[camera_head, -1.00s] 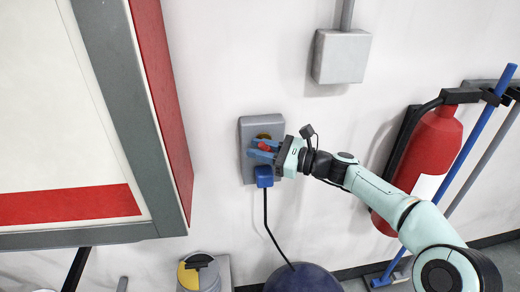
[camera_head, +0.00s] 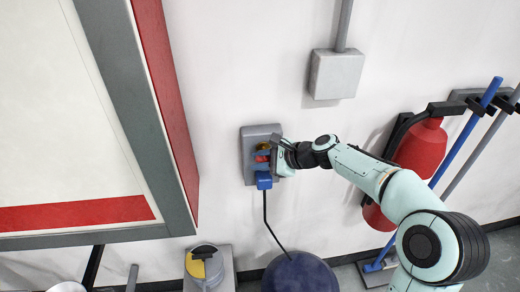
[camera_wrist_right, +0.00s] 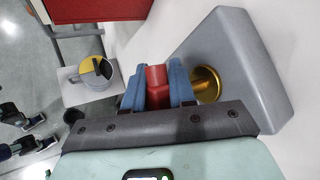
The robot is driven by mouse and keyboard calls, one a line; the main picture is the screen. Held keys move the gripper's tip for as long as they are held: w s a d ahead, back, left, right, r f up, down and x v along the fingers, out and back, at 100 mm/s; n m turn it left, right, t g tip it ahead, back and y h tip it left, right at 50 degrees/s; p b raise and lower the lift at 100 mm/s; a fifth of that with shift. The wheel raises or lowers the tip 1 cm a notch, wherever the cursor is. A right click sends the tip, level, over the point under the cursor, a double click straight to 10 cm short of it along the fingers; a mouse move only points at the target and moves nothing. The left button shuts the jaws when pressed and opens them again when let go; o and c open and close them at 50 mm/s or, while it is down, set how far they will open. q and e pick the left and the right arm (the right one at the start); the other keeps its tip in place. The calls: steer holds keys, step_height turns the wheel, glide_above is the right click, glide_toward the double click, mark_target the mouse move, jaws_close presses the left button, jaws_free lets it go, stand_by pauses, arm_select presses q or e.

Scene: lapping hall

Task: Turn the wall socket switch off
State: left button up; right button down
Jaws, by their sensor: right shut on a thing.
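The grey wall socket (camera_head: 249,136) is fixed to the white wall, with a blue plug (camera_head: 264,181) and its black cable at its lower end. A red switch (camera_head: 262,158) is on its front, and it also shows in the right wrist view (camera_wrist_right: 156,86). A round brass part (camera_wrist_right: 206,84) sits beside the switch. My right gripper (camera_head: 264,157) is at the socket, its blue fingers on both sides of the red switch and shut on it. In the right wrist view the fingers (camera_wrist_right: 158,88) hug the switch. My left gripper is not in view.
A grey junction box (camera_head: 337,74) is on the wall above right. A red fire extinguisher (camera_head: 418,150) and blue pole (camera_head: 465,135) are at the right. A red-sided board (camera_head: 165,100) stands at the left. A dark blue round object (camera_head: 299,273) is below.

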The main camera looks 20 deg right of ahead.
steer(key=shift+w+r+n+g+h, duration=0.15)
steer(key=shift+n+g+h, duration=0.15)
steer(key=shift+h, duration=0.4)
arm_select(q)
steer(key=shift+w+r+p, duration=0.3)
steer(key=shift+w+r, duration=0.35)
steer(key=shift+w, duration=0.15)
arm_select(e)
steer(key=shift+d+f+n+g+h, duration=0.1)
steer(key=shift+f+n+g+h, duration=0.1)
steer(key=shift+h, duration=0.45)
steer(key=shift+d+f+n+g+h, duration=0.1)
steer(key=shift+n+g+h, duration=0.1)
steer(key=shift+h, duration=0.45)
steer(key=c, duration=1)
jaws_free()
steer(key=shift+s+f, duration=0.1)
steer(key=shift+s, duration=0.1)
steer(key=shift+c, duration=0.2)
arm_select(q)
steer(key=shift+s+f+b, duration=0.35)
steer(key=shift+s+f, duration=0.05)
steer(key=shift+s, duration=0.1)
arm_select(e)
steer(key=v, duration=1.3)
steer(key=shift+r, duration=0.2)
